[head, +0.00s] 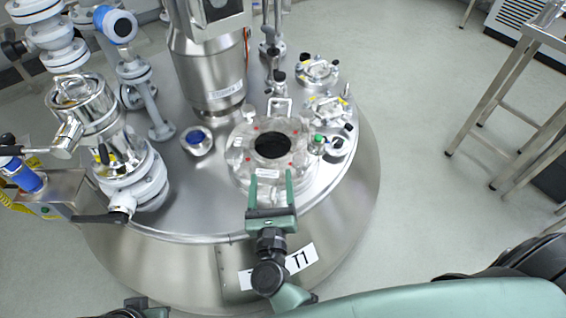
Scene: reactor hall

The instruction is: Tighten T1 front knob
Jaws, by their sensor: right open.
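The T1 vessel (195,225) is a large steel tank with a T1 label (301,260) on its front side. On its lid is a round clear-looking manway cover (245,147) with a dark centre and small red marks around it. My right gripper (271,176) is green, open and at the front edge of this cover, its two fingers pointing away from me. The front knob is not clearly made out; it may be between or under the fingers. I see nothing held. Only a bit of my left arm shows at the bottom edge, its jaws out of view.
A tall steel column (208,60) stands behind the manway. A blue-capped port (197,140) is left of it, and a green-capped fitting (317,143) is close on its right. Pipes and valves (120,150) crowd the left. A steel frame table (500,85) stands right, with clear floor between.

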